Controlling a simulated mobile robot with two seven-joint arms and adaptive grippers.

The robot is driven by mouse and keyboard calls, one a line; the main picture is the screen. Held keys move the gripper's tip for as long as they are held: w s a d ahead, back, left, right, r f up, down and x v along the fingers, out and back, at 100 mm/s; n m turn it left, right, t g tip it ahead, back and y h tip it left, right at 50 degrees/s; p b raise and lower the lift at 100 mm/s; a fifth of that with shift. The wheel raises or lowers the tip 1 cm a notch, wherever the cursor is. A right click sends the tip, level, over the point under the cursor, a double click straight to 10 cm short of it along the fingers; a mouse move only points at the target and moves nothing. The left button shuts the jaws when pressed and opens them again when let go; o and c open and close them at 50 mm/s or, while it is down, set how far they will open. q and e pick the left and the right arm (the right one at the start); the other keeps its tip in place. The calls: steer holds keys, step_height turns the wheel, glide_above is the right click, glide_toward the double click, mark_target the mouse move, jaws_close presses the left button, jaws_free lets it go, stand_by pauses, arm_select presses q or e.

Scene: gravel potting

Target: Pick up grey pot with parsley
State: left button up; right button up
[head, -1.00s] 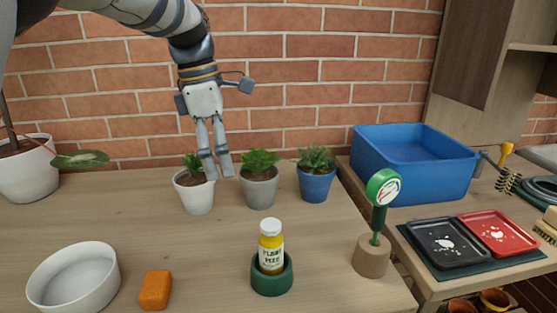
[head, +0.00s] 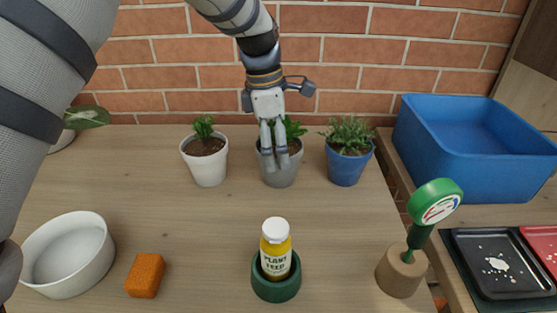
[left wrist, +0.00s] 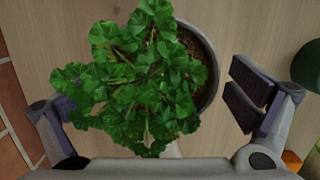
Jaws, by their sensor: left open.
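The grey pot (head: 279,181) stands upright on the table between a white pot and a blue pot. Its leafy green parsley (head: 295,129) shows partly behind my left gripper (head: 274,163). That gripper is open, pointing down in front of the pot in the head view. In the left wrist view the parsley (left wrist: 140,85) fills the space between the spread fingers, and the grey pot's rim (left wrist: 213,62) shows beyond it. The leaves hide much of the pot there. I see no grip on the pot. My right gripper is not in view.
The white pot (head: 208,168) and blue pot (head: 346,168) stand close on either side. A plant feed bottle (head: 276,250) sits in a green holder in front. A white bowl (head: 68,262), orange sponge (head: 145,275) and green gauge (head: 435,203) are nearer. A brick wall is behind.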

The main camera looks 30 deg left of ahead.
arm_select(q)
steer(key=shift+w+d+f, duration=0.1)
steer(key=shift+f, duration=0.5)
steer(key=c, duration=1.6)
steer(key=shift+r, duration=0.15)
